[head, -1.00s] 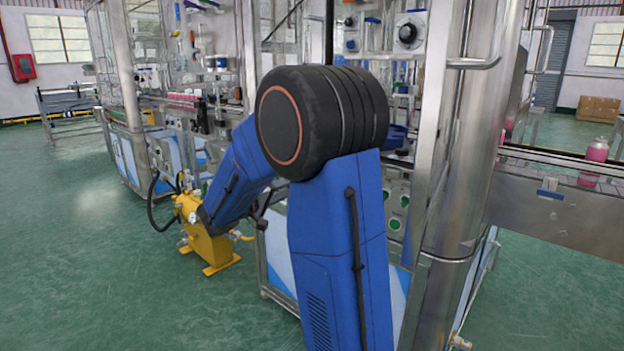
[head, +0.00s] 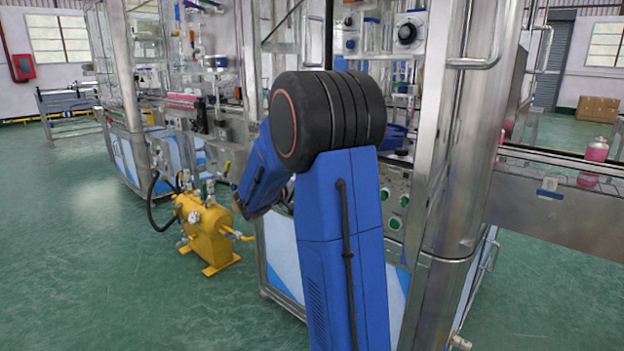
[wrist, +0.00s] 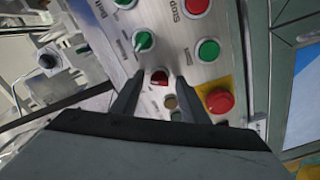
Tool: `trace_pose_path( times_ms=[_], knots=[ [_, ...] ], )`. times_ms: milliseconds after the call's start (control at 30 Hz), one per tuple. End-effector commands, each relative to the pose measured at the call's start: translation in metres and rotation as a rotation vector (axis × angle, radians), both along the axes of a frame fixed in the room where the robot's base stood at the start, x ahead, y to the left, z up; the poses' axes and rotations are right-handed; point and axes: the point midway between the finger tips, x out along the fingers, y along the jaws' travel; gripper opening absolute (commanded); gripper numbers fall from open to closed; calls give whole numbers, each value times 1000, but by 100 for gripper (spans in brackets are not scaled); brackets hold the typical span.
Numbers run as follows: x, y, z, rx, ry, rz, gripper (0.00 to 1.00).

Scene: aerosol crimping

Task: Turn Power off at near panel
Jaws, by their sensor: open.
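The near panel (wrist: 180,50) fills the middle of the wrist view, seen tilted. It also shows beside my arm in the head view (head: 403,180). A green selector knob (wrist: 143,42) with a pale handle sits left of a green button (wrist: 207,50). A dark red control (wrist: 159,77) appears between my fingertips. A large red button on a yellow plate (wrist: 220,101) is to their right. A red button (wrist: 196,6) beside "Stop" is above. Small labels are too blurred to read. My gripper (wrist: 161,82) is open; contact cannot be told. My arm hides it in the head view.
A steel post (head: 462,150) stands just right of the panel. A yellow tank unit (head: 208,235) stands on the floor at left. A conveyor (head: 570,205) with a pink bottle (head: 595,152) is at right. Green floor (head: 90,260) is free at left.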

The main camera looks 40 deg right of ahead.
Motion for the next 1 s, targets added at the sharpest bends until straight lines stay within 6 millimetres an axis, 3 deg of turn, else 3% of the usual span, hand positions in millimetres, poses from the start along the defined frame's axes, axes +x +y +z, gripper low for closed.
trace_pose_path(
  times_ms=[133, 300, 333, 667, 1000],
  knots=[
    [0, 0, 0, 0, 0, 0, 41],
    [0, 0, 0, 0, 0, 0, 2],
    [0, 0, 0, 0, 0, 0, 0],
    [0, 0, 0, -3, 36, 0, 0],
    [0, 0, 0, -20, 251, 0, 0]
  ],
)
